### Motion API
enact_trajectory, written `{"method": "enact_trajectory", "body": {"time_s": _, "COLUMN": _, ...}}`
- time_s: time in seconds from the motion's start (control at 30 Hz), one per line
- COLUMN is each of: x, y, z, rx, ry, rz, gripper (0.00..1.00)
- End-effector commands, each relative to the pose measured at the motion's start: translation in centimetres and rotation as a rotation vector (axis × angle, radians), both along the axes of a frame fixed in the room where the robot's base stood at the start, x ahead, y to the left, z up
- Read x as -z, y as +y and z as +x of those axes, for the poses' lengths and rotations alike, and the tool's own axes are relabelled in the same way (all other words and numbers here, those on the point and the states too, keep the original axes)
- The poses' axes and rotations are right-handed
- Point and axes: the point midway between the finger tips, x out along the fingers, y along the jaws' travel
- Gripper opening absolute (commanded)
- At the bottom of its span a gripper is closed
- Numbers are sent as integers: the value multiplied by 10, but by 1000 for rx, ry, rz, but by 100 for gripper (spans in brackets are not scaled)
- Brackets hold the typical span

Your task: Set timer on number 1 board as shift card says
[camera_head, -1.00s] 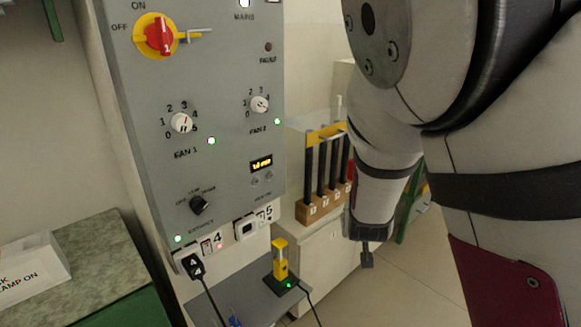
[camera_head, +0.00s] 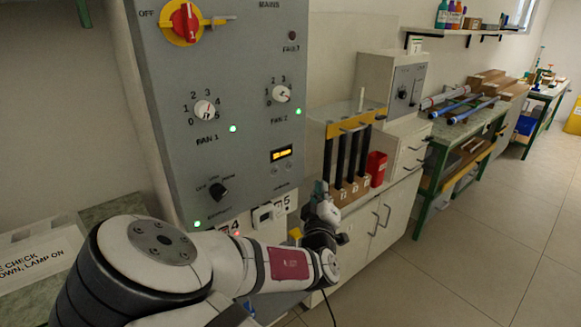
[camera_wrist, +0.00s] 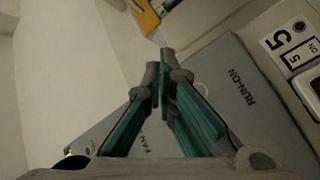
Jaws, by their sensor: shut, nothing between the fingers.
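The grey board (camera_head: 225,75) with a red-and-yellow mains switch (camera_head: 186,22) marked 1 fills the left middle of the head view. Its small timer display (camera_head: 281,154) is lit amber; I cannot read its digits. The buttons below it are too small to make out. My gripper (camera_head: 321,187) is at the board's lower right, below and right of the display. In the wrist view my gripper (camera_wrist: 162,62) has its teal fingers together and empty, with the grey board (camera_wrist: 215,75) and its RUN-ON lettering behind. I cannot tell whether the fingers touch it. I see no shift card.
The board also has a Fan 1 knob (camera_head: 204,109), a Fan 2 knob (camera_head: 281,93) and a black selector (camera_head: 217,191). A rack of black rods (camera_head: 346,155) and a red bin (camera_head: 376,168) stand on the cabinet to the right.

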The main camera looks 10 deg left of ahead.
Motion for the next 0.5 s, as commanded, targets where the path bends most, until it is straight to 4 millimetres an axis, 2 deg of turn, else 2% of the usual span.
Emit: {"method": "enact_trajectory", "body": {"time_s": 0.5, "x": 0, "y": 6, "z": 5, "rx": -4, "ry": -6, "rz": -2, "gripper": 0}}
